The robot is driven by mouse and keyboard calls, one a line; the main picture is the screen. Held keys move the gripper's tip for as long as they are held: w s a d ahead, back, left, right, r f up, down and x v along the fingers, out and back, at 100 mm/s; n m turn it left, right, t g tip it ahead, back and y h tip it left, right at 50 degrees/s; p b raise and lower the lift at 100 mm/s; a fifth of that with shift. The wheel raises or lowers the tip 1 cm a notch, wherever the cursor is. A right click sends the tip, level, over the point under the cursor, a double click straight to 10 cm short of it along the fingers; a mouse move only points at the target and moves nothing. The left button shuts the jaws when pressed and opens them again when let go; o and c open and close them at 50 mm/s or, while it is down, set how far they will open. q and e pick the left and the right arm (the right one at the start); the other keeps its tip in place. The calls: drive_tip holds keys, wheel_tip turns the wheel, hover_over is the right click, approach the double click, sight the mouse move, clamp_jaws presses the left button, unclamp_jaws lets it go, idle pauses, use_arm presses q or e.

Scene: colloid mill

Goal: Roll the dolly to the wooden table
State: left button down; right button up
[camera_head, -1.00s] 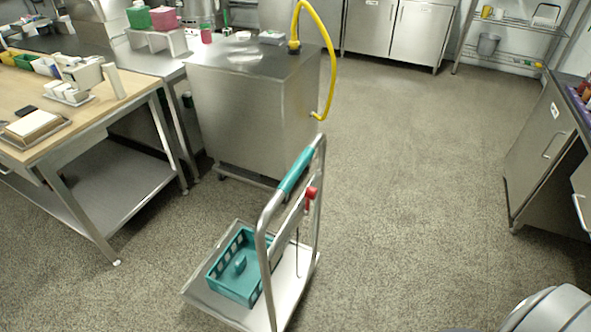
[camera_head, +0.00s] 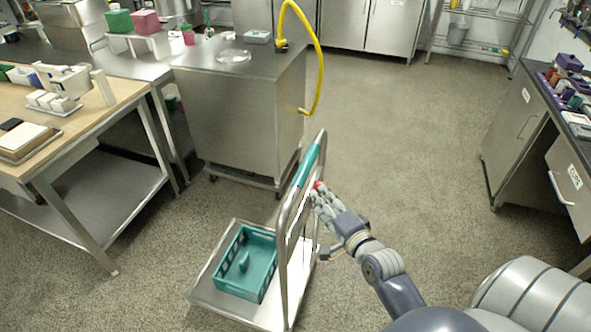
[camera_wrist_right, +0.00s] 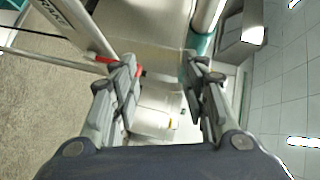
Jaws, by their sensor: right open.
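The dolly (camera_head: 207,288) stands on the floor at centre bottom in the head view. It has a flat metal deck and an upright frame with a teal handle grip (camera_head: 307,165). A teal crate (camera_head: 262,275) sits on the deck. The wooden table (camera_head: 122,88) is at the left, apart from the dolly. My right gripper (camera_head: 318,193) is open beside the handle frame, by the red part. In the right wrist view the fingers (camera_wrist_right: 160,70) are spread. Teal on a bar (camera_wrist_right: 205,22) shows beyond the right-hand finger; contact cannot be told. My left gripper is out of view.
A steel cabinet on casters (camera_head: 243,120) with a yellow hose (camera_head: 318,50) stands behind the dolly, close to the wooden table. Steel counters (camera_head: 515,135) line the right side. The floor (camera_head: 400,130) between them is open.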

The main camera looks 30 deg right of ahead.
sight(306, 170)
wheel_tip(306, 170, up, 4)
drive_tip(key=shift+m+t, duration=0.4)
drive_tip(key=w, duration=0.3)
drive_tip(key=w+f, duration=0.1)
drive_tip(key=w, duration=0.3)
drive_tip(key=w+d, duration=0.1)
drive_tip(key=w, duration=0.2)
drive_tip(key=shift+w+f+p, duration=0.15)
drive_tip(key=shift+w+p, duration=0.2)
drive_tip(key=shift+w, duration=0.05)
clamp_jaws()
